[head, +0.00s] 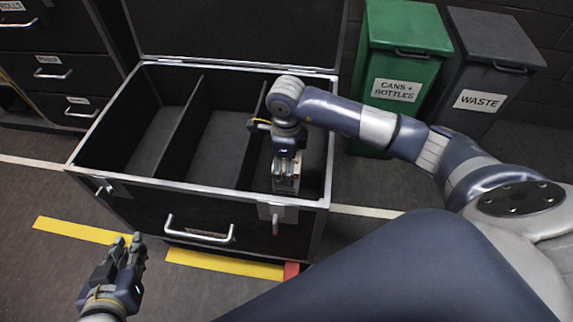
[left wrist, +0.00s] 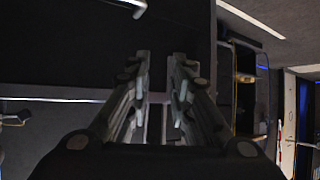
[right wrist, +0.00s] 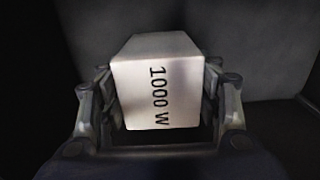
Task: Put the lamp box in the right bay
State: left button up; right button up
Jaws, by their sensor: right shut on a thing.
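The lamp box (head: 288,186) is a small pale box, marked "1000 W" in the right wrist view (right wrist: 155,92). My right gripper (head: 286,166) is shut on it from above and holds it between its fingers (right wrist: 160,100). The box is within the outline of the right bay (head: 314,150) of the open case, near its front wall. I cannot tell whether it touches the floor of the bay. My left gripper (head: 128,243) is open and empty, outside the case at its front left. Its parted fingers (left wrist: 158,85) show in the left wrist view.
The black case (head: 150,187) has metal edges, two dividers and a raised lid (head: 237,35). Its left and middle bays look empty. A green bin (head: 405,75) and a grey waste bin (head: 490,85) stand to the right. Drawers (head: 50,62) stand at the left.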

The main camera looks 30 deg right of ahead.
jog(key=shift+f, duration=0.1)
jog(key=o, duration=1.2)
pick_arm(q)
jog(key=shift+w+d+r, duration=0.1)
jog(key=shift+w+r, duration=0.15)
jog(key=shift+r, duration=0.05)
pick_arm(e)
notch_tip(320, 180, up, 5)
jog(key=shift+r+p, duration=0.1)
jog(key=shift+p, duration=0.65)
notch_tip(320, 180, up, 6)
jog(key=shift+r+p, duration=0.15)
jog(key=shift+p, duration=0.5)
jog(key=shift+r, duration=0.4)
pick_arm(q)
jog(key=s+a+f+g+y, duration=0.1)
jog(key=s+a+f+g, duration=0.1)
jog(key=s, duration=0.4)
jog(key=s+a+f+g+y, duration=0.1)
jog(key=s+a+f+g, duration=0.1)
jog(key=s+f+g, duration=0.3)
jog(key=s, duration=0.2)
jog(key=shift+s+a, duration=0.3)
